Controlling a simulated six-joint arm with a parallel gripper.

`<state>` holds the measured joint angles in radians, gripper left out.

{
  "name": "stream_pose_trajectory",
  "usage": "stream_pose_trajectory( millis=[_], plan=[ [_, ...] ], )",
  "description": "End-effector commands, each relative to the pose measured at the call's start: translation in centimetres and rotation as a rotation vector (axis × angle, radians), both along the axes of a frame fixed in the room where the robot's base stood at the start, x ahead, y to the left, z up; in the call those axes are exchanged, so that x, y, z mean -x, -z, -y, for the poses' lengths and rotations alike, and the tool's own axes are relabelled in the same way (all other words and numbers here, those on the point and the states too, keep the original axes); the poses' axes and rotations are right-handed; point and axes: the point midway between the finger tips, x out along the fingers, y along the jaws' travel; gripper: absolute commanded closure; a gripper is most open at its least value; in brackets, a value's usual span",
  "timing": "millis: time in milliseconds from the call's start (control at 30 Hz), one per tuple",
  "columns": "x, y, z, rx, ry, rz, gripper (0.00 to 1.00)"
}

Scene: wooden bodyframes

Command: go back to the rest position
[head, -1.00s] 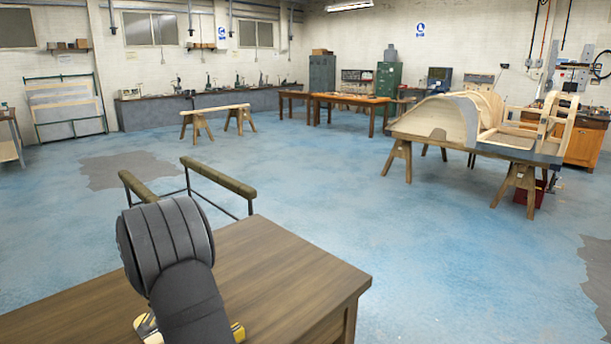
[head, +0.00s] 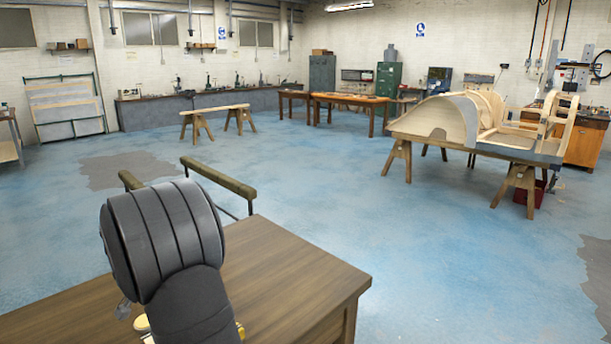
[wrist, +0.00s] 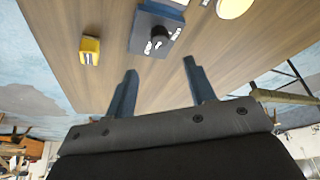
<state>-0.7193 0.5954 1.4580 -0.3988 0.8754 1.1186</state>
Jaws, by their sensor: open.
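My gripper (wrist: 158,88) shows in the wrist view with its two dark fingers spread apart and nothing between them. It is over the wooden table (wrist: 60,20), near the table's edge. In the head view my arm stands over the left part of the same table (head: 290,280) and hides most of what lies behind it. The gripper's fingers cannot be made out in the head view.
A dark box with a black knob (wrist: 157,32), a small yellow block (wrist: 90,48) and a round cream thing (wrist: 233,8) lie on the table. A padded trestle (head: 218,176) stands just beyond the table. The table's right part is clear.

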Motion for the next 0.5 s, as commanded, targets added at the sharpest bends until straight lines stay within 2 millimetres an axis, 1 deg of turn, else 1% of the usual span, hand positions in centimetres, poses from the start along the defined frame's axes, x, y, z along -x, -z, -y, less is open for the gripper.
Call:
stream_pose_trajectory(
  millis=[33, 333, 367, 400, 500],
  plan=[
    [0.4, -1.1, -0.1, -0.002, -0.001, 0.002, 0.50],
    [2.7, -6.6, -0.6, -0.002, -0.001, 0.002, 0.50],
    [2.8, -6.8, -0.5, -0.001, 0.000, 0.000, 0.50],
    [2.3, -5.4, -0.3, 0.004, 0.001, -0.005, 0.50],
    [1.5, -3.4, -0.2, 0.004, 0.002, -0.005, 0.50]
  ],
)
